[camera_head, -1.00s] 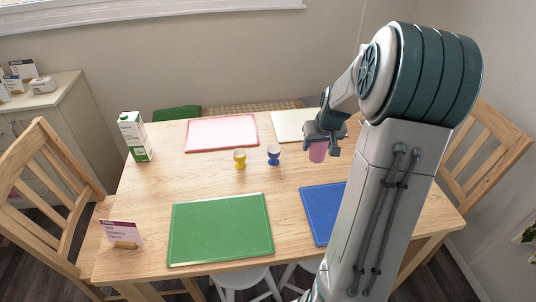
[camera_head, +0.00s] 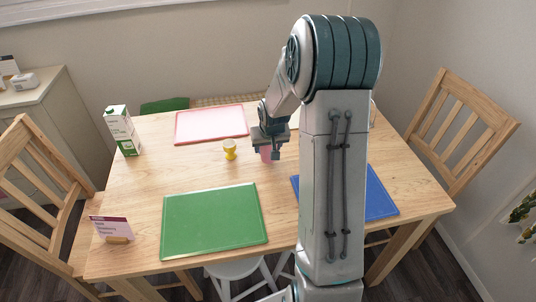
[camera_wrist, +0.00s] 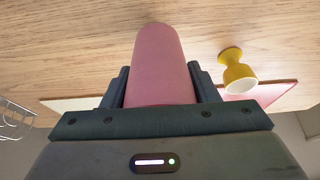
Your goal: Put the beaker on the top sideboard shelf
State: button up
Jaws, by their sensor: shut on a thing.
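A pink beaker (camera_wrist: 160,65) sits between the fingers of my gripper (camera_wrist: 160,88), which is shut on it. In the head view my gripper (camera_head: 270,143) is over the table near its middle, and the beaker (camera_head: 267,154) shows just below it. I cannot tell from these views how high the beaker is above the table. A cream sideboard (camera_head: 55,110) stands at the far left, with only part of its top and front in view. No open sideboard shelf is in view.
The wooden table (camera_head: 140,185) holds a carton (camera_head: 122,131), a yellow egg cup (camera_head: 230,149), a pink board (camera_head: 211,125), a green board (camera_head: 214,220), a blue board (camera_head: 381,197) and a small sign (camera_head: 112,229). Wooden chairs (camera_head: 455,122) stand at both sides.

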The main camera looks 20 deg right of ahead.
aim_at(268, 154)
jog(key=shift+f, duration=1.85)
jog(key=shift+f, duration=0.15)
jog(key=o, duration=1)
